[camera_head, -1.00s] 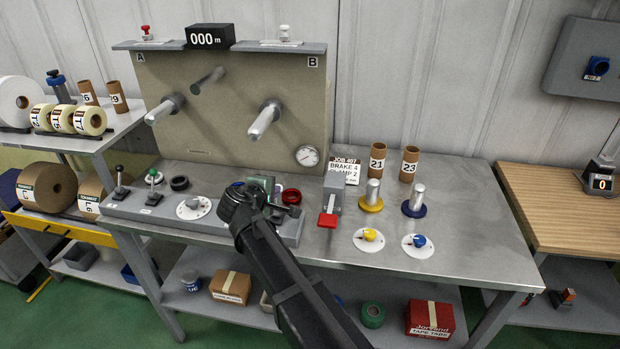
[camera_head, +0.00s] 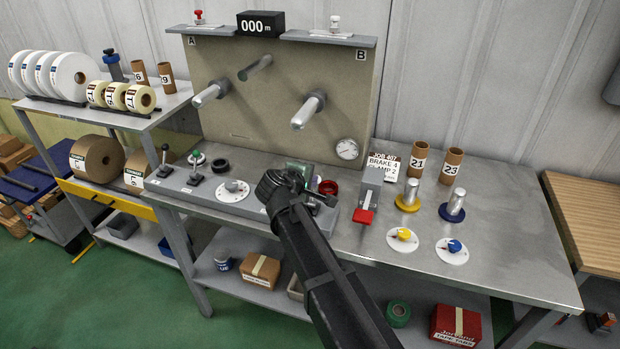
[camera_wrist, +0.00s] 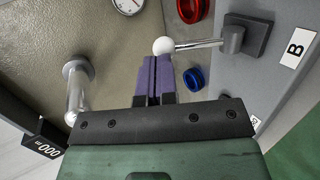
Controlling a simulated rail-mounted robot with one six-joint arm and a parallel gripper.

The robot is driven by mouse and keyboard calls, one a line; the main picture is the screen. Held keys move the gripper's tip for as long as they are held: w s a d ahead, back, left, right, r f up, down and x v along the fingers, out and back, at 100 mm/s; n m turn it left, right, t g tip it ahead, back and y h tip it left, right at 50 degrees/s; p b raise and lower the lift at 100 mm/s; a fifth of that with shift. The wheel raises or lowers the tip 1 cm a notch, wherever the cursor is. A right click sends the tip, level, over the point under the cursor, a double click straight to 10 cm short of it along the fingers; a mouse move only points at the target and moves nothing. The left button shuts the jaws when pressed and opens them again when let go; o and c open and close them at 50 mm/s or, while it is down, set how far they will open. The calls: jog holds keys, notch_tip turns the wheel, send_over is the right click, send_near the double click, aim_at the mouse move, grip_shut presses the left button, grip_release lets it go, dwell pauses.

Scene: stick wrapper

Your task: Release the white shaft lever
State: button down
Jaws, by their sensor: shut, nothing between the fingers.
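In the wrist view, a lever with a white ball knob (camera_wrist: 163,46) sticks out on a metal rod from a dark grey pivot block (camera_wrist: 240,38), beside a label B. My gripper (camera_wrist: 154,60) has its two purple fingers closed together. Nothing is between them. The fingertips are just below the white knob in that view, very near it; I cannot tell whether they touch. In the head view my gripper (camera_head: 283,184) is over the right part of the grey control panel (camera_head: 240,207) and hides most of this lever.
A metal spindle (camera_wrist: 75,95) stands to the left.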

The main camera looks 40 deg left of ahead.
jog(key=r+p+v, duration=0.1)
jog(key=p+v, duration=0.5)
jog(key=v, duration=0.7)
jog(key=shift+a, duration=0.2)
jog(key=shift+w, duration=0.15)
jog(key=w+d+f+m+g+h, duration=0.1)
jog(key=d+f+m+g, duration=0.2)
jog(key=d, duration=0.5)
jog(key=w+d+f+m+g+h, duration=0.1)
jog(key=d+f+m+g+h, duration=0.15)
jog(key=d, duration=0.45)
jog(key=w+d+f+m+g, duration=0.15)
jog(key=d+m, duration=0.25)
jog(key=d, duration=0.4)
jog(key=w+d+f+m+g, duration=0.1)
jog(key=d+m, duration=0.4)
jog(key=d, duration=1.3)
jog(key=w+d+f+m+g+y, duration=0.1)
jog(key=d+m+g, duration=0.3)
jog(key=d, duration=1.4)
jog(key=shift+m, duration=1.15)
